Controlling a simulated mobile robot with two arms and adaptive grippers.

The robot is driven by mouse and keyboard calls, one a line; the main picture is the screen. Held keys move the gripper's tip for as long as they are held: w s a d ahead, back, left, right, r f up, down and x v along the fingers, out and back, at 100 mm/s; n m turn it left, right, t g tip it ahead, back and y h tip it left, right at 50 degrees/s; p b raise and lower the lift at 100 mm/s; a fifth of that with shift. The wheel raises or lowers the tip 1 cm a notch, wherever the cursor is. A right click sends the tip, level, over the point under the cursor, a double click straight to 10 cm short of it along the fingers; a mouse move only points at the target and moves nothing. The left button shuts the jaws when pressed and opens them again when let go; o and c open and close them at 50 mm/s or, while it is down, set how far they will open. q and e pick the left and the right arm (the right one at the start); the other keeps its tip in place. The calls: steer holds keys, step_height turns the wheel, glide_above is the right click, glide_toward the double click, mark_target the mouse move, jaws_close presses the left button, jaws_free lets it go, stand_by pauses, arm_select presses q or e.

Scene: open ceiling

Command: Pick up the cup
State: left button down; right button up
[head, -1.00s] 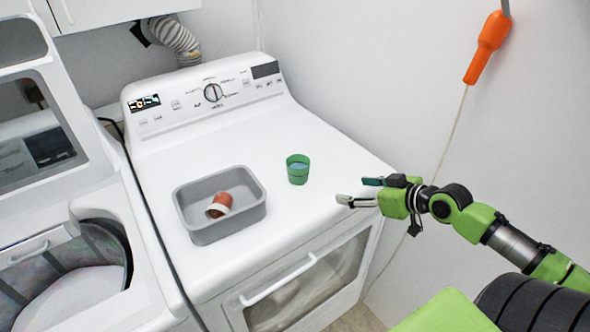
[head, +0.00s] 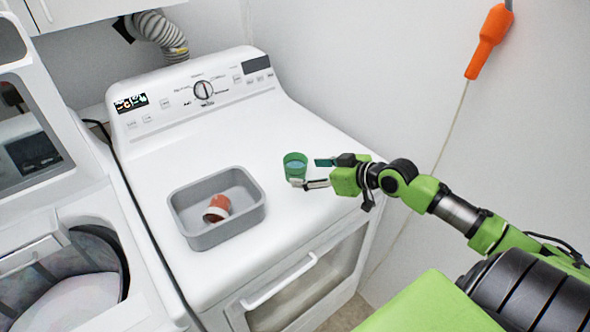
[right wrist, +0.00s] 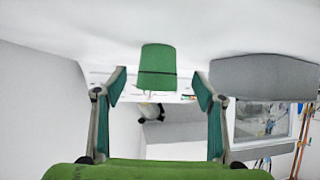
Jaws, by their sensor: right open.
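A green cup (head: 295,165) stands upright on top of the white dryer, to the right of a grey bin. In the right wrist view the cup (right wrist: 158,68) appears ahead, between the two fingers and beyond their tips. My right gripper (head: 312,173) is open, just right of the cup, with its fingers pointing left at it. One fingertip overlaps the cup's lower edge in the head view; I cannot tell whether it touches. The gripper's spread fingers also show in the right wrist view (right wrist: 160,85), with nothing held. My left gripper is not in view.
The grey bin (head: 188,226) on the dryer (head: 155,165) holds a reddish-brown and white item (head: 217,208). An open washer (head: 60,255) stands at left. A wall with a hanging orange handle (head: 489,42) bounds the right. The dryer top behind the cup is clear.

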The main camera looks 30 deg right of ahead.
mark_target(295, 163)
steer(key=shift+w+a+f, duration=0.15)
steer(key=shift+w+f, duration=0.1)
steer(key=shift+w, duration=0.25)
steer(key=shift+w+f, duration=0.15)
steer(key=shift+w, duration=0.2)
steer(key=p+x, duration=0.1)
steer(key=x, duration=0.3)
steer(key=shift+f+p, duration=0.1)
steer(key=shift+p, duration=0.3)
steer(key=shift+w+f, duration=0.2)
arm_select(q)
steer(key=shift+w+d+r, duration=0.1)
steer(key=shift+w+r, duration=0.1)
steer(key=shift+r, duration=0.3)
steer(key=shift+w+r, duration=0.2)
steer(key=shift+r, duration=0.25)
arm_select(e)
steer(key=c, duration=1.3)
